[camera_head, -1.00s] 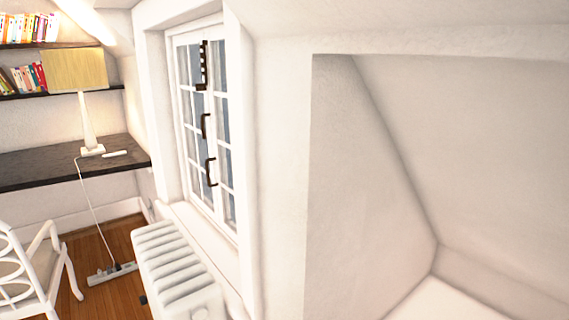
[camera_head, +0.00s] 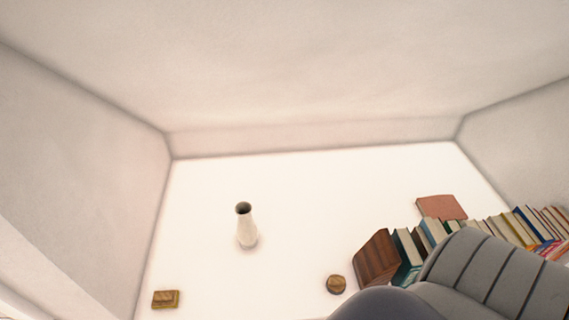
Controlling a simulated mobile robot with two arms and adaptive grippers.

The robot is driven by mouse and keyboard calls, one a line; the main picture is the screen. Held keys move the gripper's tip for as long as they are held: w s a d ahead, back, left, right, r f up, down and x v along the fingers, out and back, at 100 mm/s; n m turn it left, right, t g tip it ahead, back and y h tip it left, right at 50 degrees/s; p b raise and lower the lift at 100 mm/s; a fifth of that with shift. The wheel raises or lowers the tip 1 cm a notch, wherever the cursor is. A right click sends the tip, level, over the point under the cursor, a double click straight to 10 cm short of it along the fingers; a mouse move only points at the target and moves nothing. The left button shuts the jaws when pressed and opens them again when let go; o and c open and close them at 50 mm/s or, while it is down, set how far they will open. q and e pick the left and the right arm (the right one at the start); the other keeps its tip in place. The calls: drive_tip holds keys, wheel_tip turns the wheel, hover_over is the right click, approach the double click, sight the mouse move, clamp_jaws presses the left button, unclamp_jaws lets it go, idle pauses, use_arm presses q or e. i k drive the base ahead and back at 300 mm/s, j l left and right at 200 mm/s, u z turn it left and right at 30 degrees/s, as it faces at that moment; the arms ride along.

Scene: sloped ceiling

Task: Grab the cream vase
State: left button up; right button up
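The cream vase (camera_head: 246,231) stands upright on a white surface in a recess, left of the middle of the head view. It has a narrow neck and a dark round mouth. Nothing touches it. Neither of my grippers shows in the view.
The white surface (camera_head: 300,190) is clear around the vase. A small wooden item (camera_head: 165,299) lies at front left, and a round wooden one (camera_head: 336,284) at front right. A brown box (camera_head: 377,259) and a row of books (camera_head: 520,228) stand right. A grey rounded object (camera_head: 490,280) covers the lower right.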

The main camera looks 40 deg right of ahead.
sight(247, 229)
drive_tip(key=z, duration=0.8)
